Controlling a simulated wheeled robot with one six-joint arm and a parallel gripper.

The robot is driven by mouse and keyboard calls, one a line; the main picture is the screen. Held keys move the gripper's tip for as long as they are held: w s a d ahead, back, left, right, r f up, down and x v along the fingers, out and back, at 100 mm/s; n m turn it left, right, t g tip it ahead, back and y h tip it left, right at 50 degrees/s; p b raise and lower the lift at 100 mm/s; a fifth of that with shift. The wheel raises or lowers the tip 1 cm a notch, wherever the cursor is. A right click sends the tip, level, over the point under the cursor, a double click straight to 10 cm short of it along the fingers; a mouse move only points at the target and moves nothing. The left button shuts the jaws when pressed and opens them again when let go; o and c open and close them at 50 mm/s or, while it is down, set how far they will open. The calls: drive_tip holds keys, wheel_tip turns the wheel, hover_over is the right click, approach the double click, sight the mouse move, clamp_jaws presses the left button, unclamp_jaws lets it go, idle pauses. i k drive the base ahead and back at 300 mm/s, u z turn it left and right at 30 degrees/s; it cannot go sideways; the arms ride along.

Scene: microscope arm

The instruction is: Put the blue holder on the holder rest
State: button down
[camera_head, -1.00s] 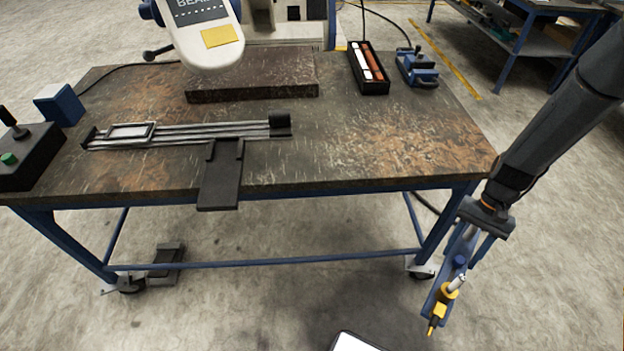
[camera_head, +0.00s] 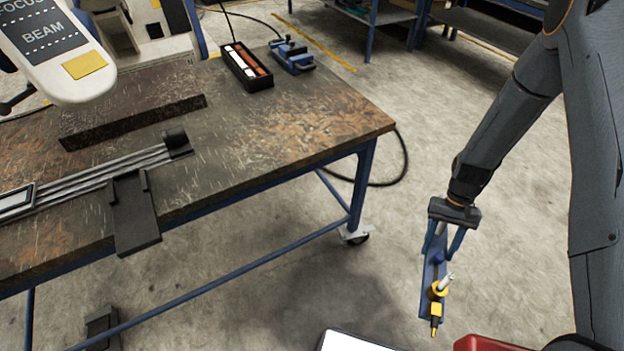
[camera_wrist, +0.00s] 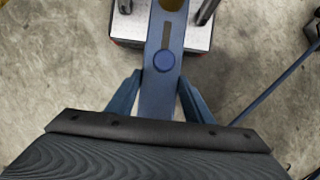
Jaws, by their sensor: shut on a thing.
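My gripper (camera_head: 442,246) is shut on the blue holder (camera_head: 428,290), which hangs below it over the floor, right of the table. The holder is a long blue plate with a yellow fitting and a light pin near its low end. In the wrist view the holder (camera_wrist: 158,105) runs between the two blue fingers (camera_wrist: 160,92), with a round blue knob and a slot. A black ledge (camera_head: 135,215) sticks out from the table's front edge and is empty. I cannot tell for sure whether it is the holder rest.
The worktable (camera_head: 290,110) has a rail slide (camera_head: 95,180), a dark slab (camera_head: 130,105), a black tray (camera_head: 247,68) with white and brown pieces and a blue vise (camera_head: 292,57). A silver plate with dark posts (camera_wrist: 200,35) lies beneath the holder. The table's right half is mostly clear.

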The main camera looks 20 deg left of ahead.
sight(135, 226)
drive_tip(key=z, duration=0.35)
drive_tip(key=k, duration=0.4)
drive_tip(key=z, duration=0.9)
drive_tip(key=k, duration=0.5)
drive_tip(key=z, duration=1.3)
drive_tip(key=k, duration=2.05)
drive_tip(key=u, duration=1.3)
drive_tip(key=k, duration=0.55)
drive_tip(key=u, duration=0.5)
